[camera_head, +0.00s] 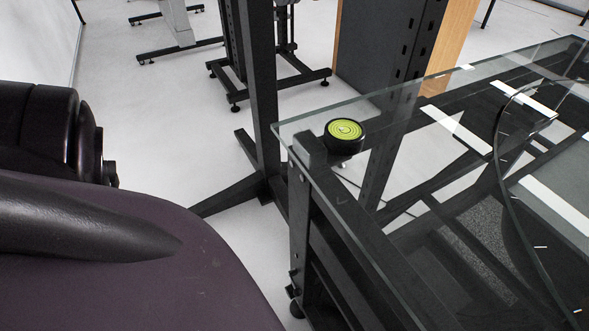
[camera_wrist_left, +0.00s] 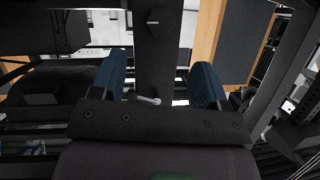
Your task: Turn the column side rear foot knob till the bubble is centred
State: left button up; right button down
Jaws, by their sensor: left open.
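The round bubble level (camera_head: 344,131), with a yellow-green face in a black ring, sits at the near left corner of the glass top (camera_head: 300,121). Rings show on its face, but the bubble is too small to place. A dark foot knob (camera_head: 294,311) shows low on the frame's left leg; I cannot tell whether it is the one named. My left gripper (camera_wrist_left: 160,68) is open in the left wrist view, its two blue-padded fingers apart. A dark post (camera_wrist_left: 153,45) and a small pale rod (camera_wrist_left: 142,98) show between them, neither visibly gripped. My right gripper is not in view.
A tall black column (camera_head: 262,90) on spread feet stands beside the glass top's corner. The black frame (camera_head: 330,225) carries the glass. More black stands (camera_head: 285,75) and a wood-edged dark panel (camera_head: 385,50) are behind.

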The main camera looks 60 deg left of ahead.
aim_at(292, 292)
pick_arm(q)
jog(key=b+x, duration=0.2)
jog(key=x, duration=0.7)
jog(key=shift+w+f+b, duration=0.2)
jog(key=shift+w+b, duration=0.05)
jog(key=shift+b, duration=0.1)
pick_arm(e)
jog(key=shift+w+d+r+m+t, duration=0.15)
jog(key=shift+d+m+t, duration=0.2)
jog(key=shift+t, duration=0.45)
pick_arm(q)
jog(key=shift+d, duration=0.1)
jog(key=c, duration=0.9)
